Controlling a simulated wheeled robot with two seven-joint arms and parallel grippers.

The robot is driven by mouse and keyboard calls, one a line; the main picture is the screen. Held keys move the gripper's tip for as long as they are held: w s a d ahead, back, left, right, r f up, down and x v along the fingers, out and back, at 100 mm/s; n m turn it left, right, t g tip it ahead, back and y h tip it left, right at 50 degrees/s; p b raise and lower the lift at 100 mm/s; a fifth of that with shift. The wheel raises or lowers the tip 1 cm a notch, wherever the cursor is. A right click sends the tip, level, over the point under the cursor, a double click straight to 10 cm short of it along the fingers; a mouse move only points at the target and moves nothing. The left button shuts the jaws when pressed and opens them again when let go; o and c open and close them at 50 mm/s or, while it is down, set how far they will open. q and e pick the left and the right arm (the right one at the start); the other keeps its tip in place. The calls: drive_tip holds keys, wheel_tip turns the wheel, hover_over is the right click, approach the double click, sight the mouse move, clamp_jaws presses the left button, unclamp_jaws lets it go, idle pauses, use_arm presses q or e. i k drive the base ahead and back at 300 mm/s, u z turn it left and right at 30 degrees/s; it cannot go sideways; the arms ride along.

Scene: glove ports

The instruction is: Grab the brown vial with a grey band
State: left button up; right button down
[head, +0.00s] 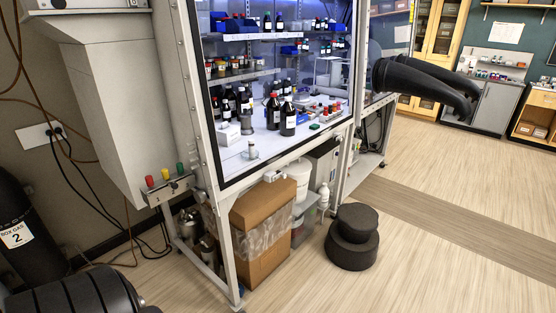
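I cannot single out a brown vial with a grey band. Several dark bottles with white labels stand on the white floor of the glass-fronted cabinet (228,165). Two large ones are near its middle: one with a red cap (273,112) and one beside it (288,120). A small pale grey and white vial-like item (252,150) stands alone near the front glass. Smaller bottles on the shelves are too small to tell bands or exact colours. Neither of my grippers shows in the head view.
Long black gloves (425,80) stick out from the cabinet's right side. A black gas cylinder (25,235) is at left. The wood floor at right (440,230) is clear.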

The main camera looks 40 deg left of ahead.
sight(251, 141)
drive_tip(key=z, duration=0.55)
drive_tip(key=i, duration=1.75)
drive_tip(key=u, duration=0.15)
